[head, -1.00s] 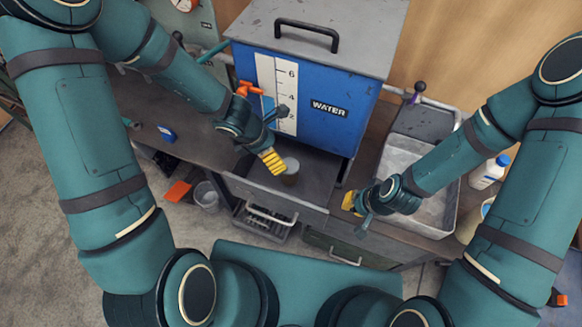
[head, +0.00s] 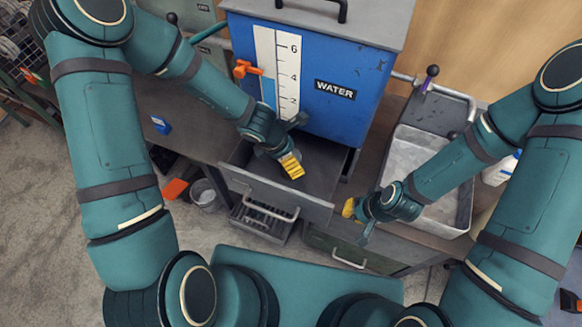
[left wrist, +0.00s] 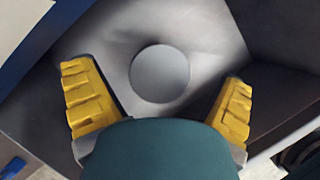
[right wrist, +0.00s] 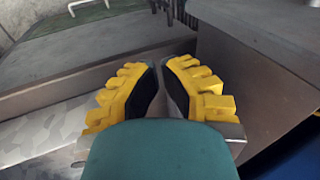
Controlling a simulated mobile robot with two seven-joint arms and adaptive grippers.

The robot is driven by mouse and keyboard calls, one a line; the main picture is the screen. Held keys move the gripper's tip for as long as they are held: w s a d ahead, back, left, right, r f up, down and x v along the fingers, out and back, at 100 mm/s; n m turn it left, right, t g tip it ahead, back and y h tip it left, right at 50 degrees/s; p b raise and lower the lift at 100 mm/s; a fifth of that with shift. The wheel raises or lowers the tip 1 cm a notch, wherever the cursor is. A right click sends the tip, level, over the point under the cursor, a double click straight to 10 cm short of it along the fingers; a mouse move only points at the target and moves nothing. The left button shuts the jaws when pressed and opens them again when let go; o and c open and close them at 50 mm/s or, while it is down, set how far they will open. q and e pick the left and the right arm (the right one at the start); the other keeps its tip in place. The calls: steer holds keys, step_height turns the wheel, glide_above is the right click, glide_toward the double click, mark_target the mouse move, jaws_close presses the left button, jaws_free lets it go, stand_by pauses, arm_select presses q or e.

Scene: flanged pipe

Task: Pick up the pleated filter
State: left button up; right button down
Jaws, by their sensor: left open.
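The pleated filter (left wrist: 160,73) shows in the left wrist view as a round grey end face, inside a grey drawer (head: 318,160). Its pleated side cannot be made out there.
A blue WATER tank (head: 345,70) with an orange valve (head: 246,69) stands behind the drawer. The metal tray (head: 462,212) is on the right of the bench. The drawer front with its handle (head: 270,207) stands between my body and the drawer's inside.

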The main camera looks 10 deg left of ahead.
arm_select(q)
steer(key=shift+w+d+f, duration=0.1)
steer(key=shift+d+f, duration=0.05)
steer(key=shift+f, duration=0.4)
steer(key=shift+r, duration=0.15)
steer(key=c, duration=1.3)
steer(key=shift+c, duration=0.2)
